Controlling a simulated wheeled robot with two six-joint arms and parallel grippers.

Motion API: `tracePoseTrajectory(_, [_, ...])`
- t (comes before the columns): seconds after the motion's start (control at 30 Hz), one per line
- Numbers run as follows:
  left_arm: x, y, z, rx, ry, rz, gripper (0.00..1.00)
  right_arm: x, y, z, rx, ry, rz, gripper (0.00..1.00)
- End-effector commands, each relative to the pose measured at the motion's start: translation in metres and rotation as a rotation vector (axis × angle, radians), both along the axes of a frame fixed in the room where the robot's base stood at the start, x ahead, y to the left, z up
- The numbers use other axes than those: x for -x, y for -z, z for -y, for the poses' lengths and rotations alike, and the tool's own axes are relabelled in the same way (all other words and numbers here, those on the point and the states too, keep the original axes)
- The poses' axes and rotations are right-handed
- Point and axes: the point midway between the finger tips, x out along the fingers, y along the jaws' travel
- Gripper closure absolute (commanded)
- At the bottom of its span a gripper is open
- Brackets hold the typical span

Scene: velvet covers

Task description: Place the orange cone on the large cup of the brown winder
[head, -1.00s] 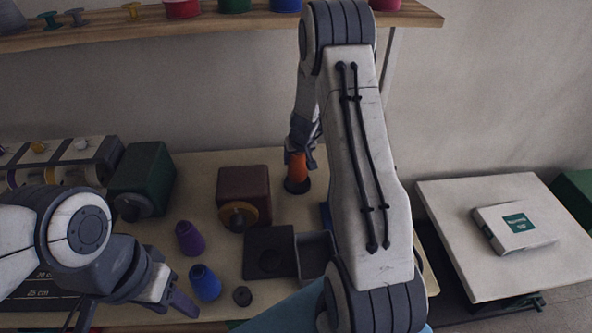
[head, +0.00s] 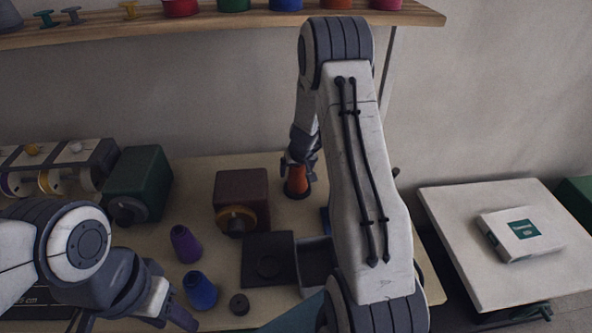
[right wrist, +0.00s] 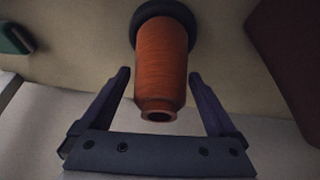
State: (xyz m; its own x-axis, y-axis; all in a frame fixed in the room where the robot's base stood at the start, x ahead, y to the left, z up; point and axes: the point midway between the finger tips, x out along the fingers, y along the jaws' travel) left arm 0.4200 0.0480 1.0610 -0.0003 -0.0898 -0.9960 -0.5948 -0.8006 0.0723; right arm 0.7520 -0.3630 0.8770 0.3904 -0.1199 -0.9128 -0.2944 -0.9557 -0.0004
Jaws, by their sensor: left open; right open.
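The orange cone (head: 297,181) stands upright on a dark round base at the back of the table. My right gripper (head: 300,166) is over it, open. In the right wrist view the orange cone (right wrist: 160,60) lies between the open fingers of the right gripper (right wrist: 160,80), with a gap on both sides. The brown winder (head: 240,186) stands left of the cone; its round ochre cup (head: 236,220) faces the front. My left gripper (head: 178,315) is open and low at the front left, partly cut off by the frame, holding nothing I can see.
A green winder (head: 142,180) stands left of the brown one. A purple cone (head: 185,244), a blue cone (head: 200,291) and a small dark ring (head: 239,305) are in front. A dark square plate (head: 268,260) lies near a grey tray (head: 315,265). A shelf (head: 330,18) hangs above.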

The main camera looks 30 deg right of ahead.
Motion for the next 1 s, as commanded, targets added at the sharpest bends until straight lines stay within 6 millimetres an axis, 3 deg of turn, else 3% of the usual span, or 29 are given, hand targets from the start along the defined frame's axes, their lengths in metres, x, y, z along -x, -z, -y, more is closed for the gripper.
tracePoseTrajectory(0.17, [0.0,-0.008,0.0,0.0,0.0,0.0,0.5,0.002,-0.011,-0.001,0.0,0.0,0.001,0.06])
tracePoseTrajectory(0.63, [0.0,-0.05,0.0,0.0,0.0,0.0,0.5,0.039,-0.098,-0.012,0.0,0.0,0.001,0.06])
tracePoseTrajectory(1.0, [0.0,-0.056,0.0,0.0,0.0,0.0,0.5,0.047,-0.115,-0.019,-0.003,-0.009,-0.001,0.06])
